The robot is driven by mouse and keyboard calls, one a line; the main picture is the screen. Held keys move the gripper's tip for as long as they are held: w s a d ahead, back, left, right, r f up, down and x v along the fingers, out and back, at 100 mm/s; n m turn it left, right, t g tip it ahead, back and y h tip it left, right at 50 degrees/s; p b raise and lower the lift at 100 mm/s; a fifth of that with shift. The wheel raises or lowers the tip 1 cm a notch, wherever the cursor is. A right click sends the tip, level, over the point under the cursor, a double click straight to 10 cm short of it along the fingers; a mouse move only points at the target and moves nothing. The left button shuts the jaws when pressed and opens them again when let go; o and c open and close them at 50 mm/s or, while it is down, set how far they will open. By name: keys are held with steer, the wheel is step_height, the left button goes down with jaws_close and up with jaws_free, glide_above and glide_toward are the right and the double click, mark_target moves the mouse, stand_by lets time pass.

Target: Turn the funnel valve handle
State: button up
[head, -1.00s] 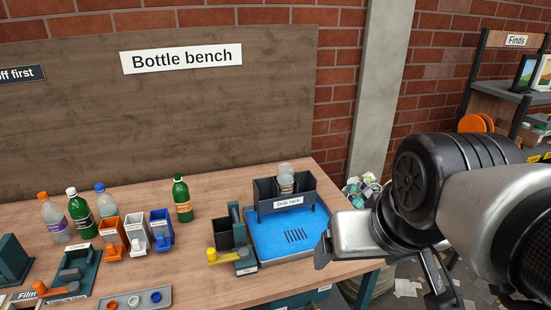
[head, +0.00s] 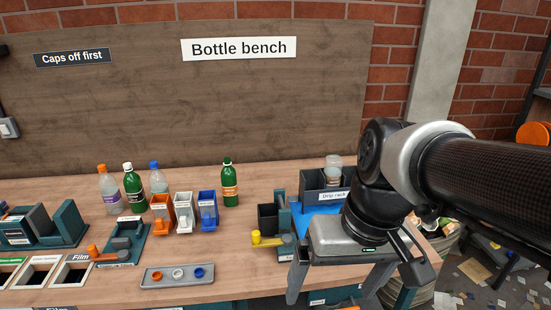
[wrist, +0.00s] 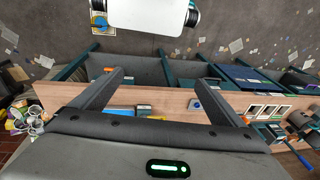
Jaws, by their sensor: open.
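No label naming a funnel valve is readable, so I cannot tell for certain which handle is meant. A yellow lever handle (head: 266,240) sticks out to the left at the base of a small dark box with a teal upright, beside the blue tray. An orange handle (head: 93,251) lies on a teal device at the left. My gripper (head: 336,285) is open and empty, fingers pointing down, at the front right of the bench, right of the yellow handle and apart from it. In the wrist view its open fingers (wrist: 158,76) show with the bench front between them.
The drip rack (head: 318,181) and blue tray (head: 305,208) are partly hidden behind my arm. Several bottles and orange, white and blue dispensers (head: 183,213) stand further left. A grey cap tray (head: 178,276) lies near the front edge. A litter bin (head: 437,240) stands right of the bench.

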step_height(320, 180, down, 7)
steer(key=a+g+y+b, duration=0.2)
steer(key=g+b, duration=0.1)
steer(key=m+t+h+b, duration=0.2)
steer(key=m+t+b, duration=0.8)
steer(key=m+t, duration=1.8)
glide_toward(347, 309)
steer(key=w+r+m+g, duration=0.2)
steer(key=w+r+m+g+b, duration=0.1)
steer(key=w+r+m+g, duration=0.1)
steer(key=w+m+g, duration=0.1)
steer(key=w+r+m+g, duration=0.2)
steer(key=g, duration=0.1)
steer(key=shift+w+a+m+b, duration=0.25)
steer(key=shift+m+b, duration=0.1)
steer(key=shift+m, duration=0.05)
